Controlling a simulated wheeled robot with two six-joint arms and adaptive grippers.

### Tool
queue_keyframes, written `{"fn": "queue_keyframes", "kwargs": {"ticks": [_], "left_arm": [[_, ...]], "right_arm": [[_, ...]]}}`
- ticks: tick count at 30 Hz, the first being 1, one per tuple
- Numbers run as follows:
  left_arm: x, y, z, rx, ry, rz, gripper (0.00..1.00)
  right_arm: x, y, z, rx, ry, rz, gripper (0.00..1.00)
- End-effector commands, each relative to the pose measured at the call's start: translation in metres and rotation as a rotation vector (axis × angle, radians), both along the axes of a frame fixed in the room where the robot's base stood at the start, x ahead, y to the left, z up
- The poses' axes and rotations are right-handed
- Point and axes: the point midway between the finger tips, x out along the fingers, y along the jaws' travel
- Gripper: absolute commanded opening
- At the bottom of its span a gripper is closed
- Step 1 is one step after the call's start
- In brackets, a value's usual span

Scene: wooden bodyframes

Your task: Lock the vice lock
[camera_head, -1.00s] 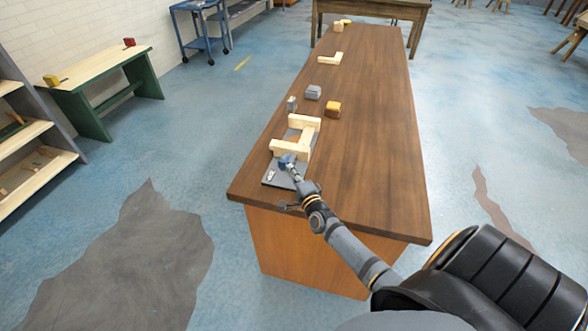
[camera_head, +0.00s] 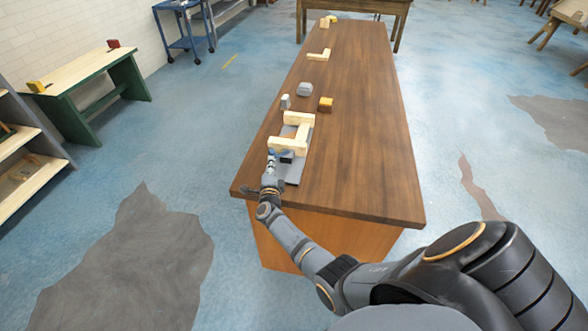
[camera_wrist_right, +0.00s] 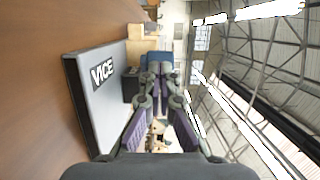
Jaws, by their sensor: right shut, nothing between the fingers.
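The grey vice plate (camera_head: 293,174) lies near the left front corner of the wooden table. In the right wrist view its side with the "VICE" label (camera_wrist_right: 103,73) fills the left. A pale wooden frame piece (camera_head: 299,119) lies on it. A small dark blue part (camera_head: 286,155), perhaps the lock, sits at the frame's near end; a dark block (camera_wrist_right: 131,86) shows beside my fingers in the wrist view. My right gripper (camera_head: 271,156) is shut and empty, at the plate's left side by the table edge. Contact with the lock cannot be told. My left gripper is not in view.
Grey blocks (camera_head: 304,86) and a yellow-brown block (camera_head: 326,104) stand beyond the frame. Another wooden piece (camera_head: 320,55) lies farther back. The right half of the table (camera_head: 362,130) is clear. A green-legged bench (camera_head: 92,85) stands at the left.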

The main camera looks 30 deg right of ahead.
Motion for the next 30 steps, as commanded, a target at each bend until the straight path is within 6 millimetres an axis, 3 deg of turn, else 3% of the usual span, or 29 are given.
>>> {"fn": "queue_keyframes", "kwargs": {"ticks": [15,30], "left_arm": [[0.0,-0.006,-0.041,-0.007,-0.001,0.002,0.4],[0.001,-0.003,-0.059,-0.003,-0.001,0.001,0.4]], "right_arm": [[0.044,0.006,-0.004,0.0,-0.001,0.001,0.0],[0.066,0.001,-0.002,-0.001,0.001,0.002,0.0]]}}
